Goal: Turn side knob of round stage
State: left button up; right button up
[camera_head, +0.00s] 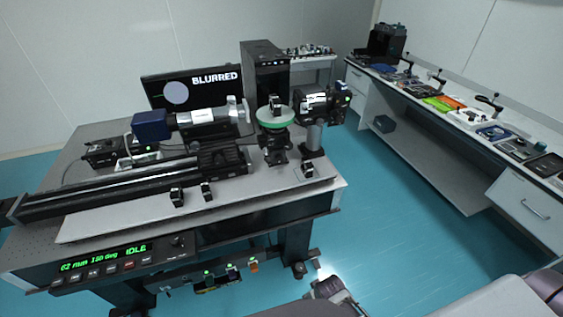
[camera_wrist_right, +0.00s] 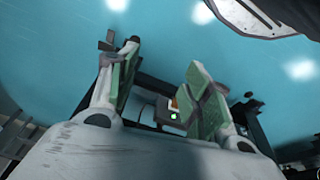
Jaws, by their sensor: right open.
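The round stage (camera_head: 275,117) is a disc with a green rim on a dark mount (camera_head: 277,150), near the right end of the optical table, with a small dark clip-like part standing on it. Its side knob is too small to tell apart from the mount. My right gripper (camera_wrist_right: 162,62) shows in the right wrist view with two green-padded fingers spread apart and nothing held between them. Behind the fingers are the blue floor and dark parts with an orange piece and a green light. The stage is not visible in that view. My left gripper is not in view.
A long dark rail (camera_head: 110,187) runs along the front. The monitor (camera_head: 185,88) reads BLURRED; the front panel (camera_head: 107,257) reads IDLE.

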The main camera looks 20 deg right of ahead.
jog(key=w+r+t, duration=0.1)
jog(key=w+r, duration=0.2)
jog(key=r, duration=0.4)
jog(key=w+r+t+p, duration=0.1)
jog(key=w+r, duration=0.3)
jog(key=r, duration=0.3)
jog(key=w+r+t, duration=0.1)
jog(key=w+r, duration=0.2)
jog(key=r, duration=0.4)
jog(key=w+r+m+t, duration=0.1)
jog(key=w+r+t, duration=0.2)
jog(key=w+r, duration=0.45)
jog(key=t, duration=0.5)
send_near(281, 160)
jog(key=shift+m, duration=0.4)
jog(key=p+v, duration=0.1)
jog(key=v, duration=0.4)
jog(key=shift+s+d+r, duration=0.1)
jog(key=shift+s+r, duration=0.15)
jog(key=shift+s, duration=0.1)
jog(key=shift+p+x, duration=1)
jog(key=shift+x, duration=5.9)
